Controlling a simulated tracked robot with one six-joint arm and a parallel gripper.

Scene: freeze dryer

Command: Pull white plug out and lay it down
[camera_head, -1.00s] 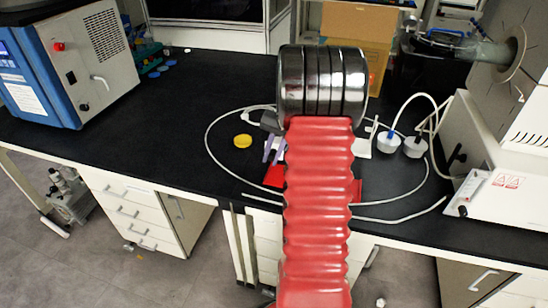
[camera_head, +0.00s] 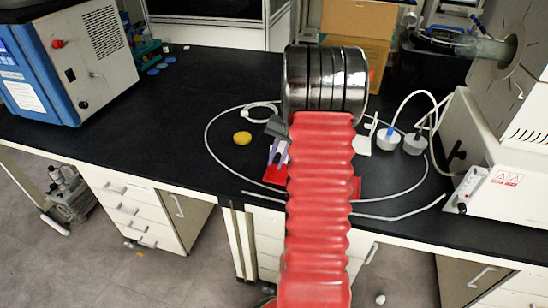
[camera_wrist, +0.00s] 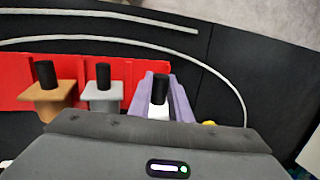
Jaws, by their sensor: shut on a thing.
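The white plug (camera_wrist: 158,112), with a black top, is between the purple fingers of my gripper (camera_wrist: 160,100) in the wrist view. My gripper is shut on it. The plug is in line with two others on a red strip (camera_wrist: 115,72). Its lower end is hidden by my gripper's grey body, so I cannot tell whether it is seated or lifted. In the head view the purple fingers of my gripper (camera_head: 278,152) show left of my red arm, over the red strip (camera_head: 275,176), which is partly covered.
A brown plug (camera_wrist: 47,100) and a grey plug (camera_wrist: 102,95) stand left of the white one. White cable loops over the black bench (camera_head: 205,95). A yellow round object (camera_head: 242,138) lies left of my gripper. Two grey-white containers (camera_head: 389,139) stand right.

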